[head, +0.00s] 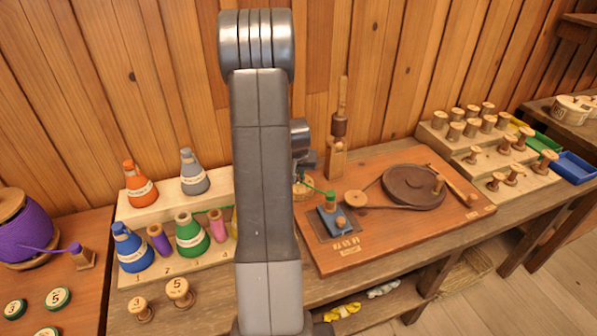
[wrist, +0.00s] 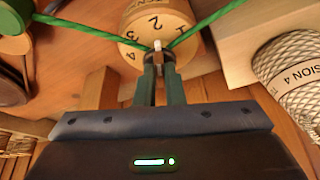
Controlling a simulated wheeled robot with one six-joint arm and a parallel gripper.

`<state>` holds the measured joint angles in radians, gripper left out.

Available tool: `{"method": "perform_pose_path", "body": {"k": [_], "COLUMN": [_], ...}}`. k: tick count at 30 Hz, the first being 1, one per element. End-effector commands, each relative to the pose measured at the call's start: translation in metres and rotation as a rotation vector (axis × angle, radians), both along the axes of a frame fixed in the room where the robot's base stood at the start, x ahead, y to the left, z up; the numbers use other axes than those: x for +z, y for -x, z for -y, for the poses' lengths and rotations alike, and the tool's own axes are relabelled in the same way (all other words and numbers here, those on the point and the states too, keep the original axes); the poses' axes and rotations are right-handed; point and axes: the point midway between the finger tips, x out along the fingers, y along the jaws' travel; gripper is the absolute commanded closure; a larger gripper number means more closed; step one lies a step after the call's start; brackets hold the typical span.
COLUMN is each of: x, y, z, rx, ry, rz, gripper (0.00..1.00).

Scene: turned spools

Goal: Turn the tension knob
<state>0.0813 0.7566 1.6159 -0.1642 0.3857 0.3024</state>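The tension dial (wrist: 142,28) is a round wooden disc at the top middle of the wrist view, marked with numbers including 2, 3 and 4. A small dark knob (wrist: 160,54) with a pale stripe stands in front of it. My gripper (wrist: 160,68) has its two narrow fingers close on either side of this knob and appears shut on it. Which number the stripe points to, I cannot tell. Green thread (wrist: 85,26) runs past both sides of the knob. In the head view my arm hides the gripper and most of the dial (head: 302,187).
The winder board (head: 440,225) holds a dark wheel (head: 413,186) and a green spool (head: 330,195). Thread cones (head: 192,236) stand left of my arm. Spool racks (head: 480,150) are at right.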

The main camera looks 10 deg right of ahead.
Motion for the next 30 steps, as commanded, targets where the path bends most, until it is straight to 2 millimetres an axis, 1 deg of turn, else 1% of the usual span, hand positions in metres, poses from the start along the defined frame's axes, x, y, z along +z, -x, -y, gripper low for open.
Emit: {"method": "perform_pose_path", "body": {"k": [8, 14, 20, 30], "x": [-0.0018, -0.0054, -0.0075, -0.0062], "y": [-0.0001, -0.0009, -0.0021, -0.0038], "z": [-0.0005, -0.0013, -0.0033, -0.0057], "rx": [-0.016, -0.082, -0.204, -0.479], "ry": [0.000, 0.001, 0.001, 0.001], "rz": [0.001, 0.004, 0.006, 0.005], "gripper": [1.00, 1.00, 1.00, 1.00]}}
